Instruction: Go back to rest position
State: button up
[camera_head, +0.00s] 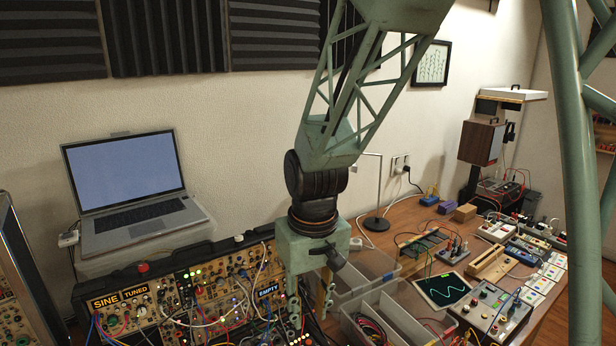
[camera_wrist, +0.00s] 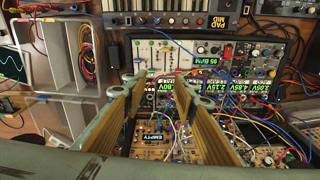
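My gripper (camera_head: 310,312) hangs from the green lattice arm, pointing down in front of the synth cases in the head view. Its two fingers are apart. In the wrist view, the fingers of my gripper (camera_wrist: 157,88) also stand apart, with patch cables and panel showing between them and nothing held. The synth case (camera_head: 180,305) lies below and left of my gripper, with panels labelled SINE, TUNED and EMPTY. How far the fingertips are above the panel is hard to tell.
A laptop (camera_head: 130,190) stands behind the case. Clear bins (camera_head: 405,322) with cables are right of my gripper. A thin lamp stand (camera_head: 377,222), a scope-like screen (camera_head: 445,289) and small modules (camera_head: 497,314) are on the wooden table. Loose patch cables (camera_wrist: 277,62) cross the panels.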

jog(key=s+d+r+m, duration=0.1)
jog(key=s+d+r, duration=0.4)
jog(key=d+r, duration=0.3)
jog(key=s+d+r+m+t, duration=0.1)
jog(key=s+d+r, duration=0.2)
jog(key=s, duration=0.4)
jog(key=s+d+r+m+t, duration=0.1)
jog(key=s+d+r, duration=0.3)
jog(key=s, duration=0.4)
jog(key=s+d+r+m+t, duration=0.1)
jog(key=s+d+r+m, duration=0.1)
jog(key=s+d+r, duration=0.2)
jog(key=shift+s+d+b, duration=0.45)
jog(key=shift+s+d, duration=0.45)
jog(key=shift+s, duration=0.85)
jog(key=shift+d, duration=0.15)
dwell(0.3)
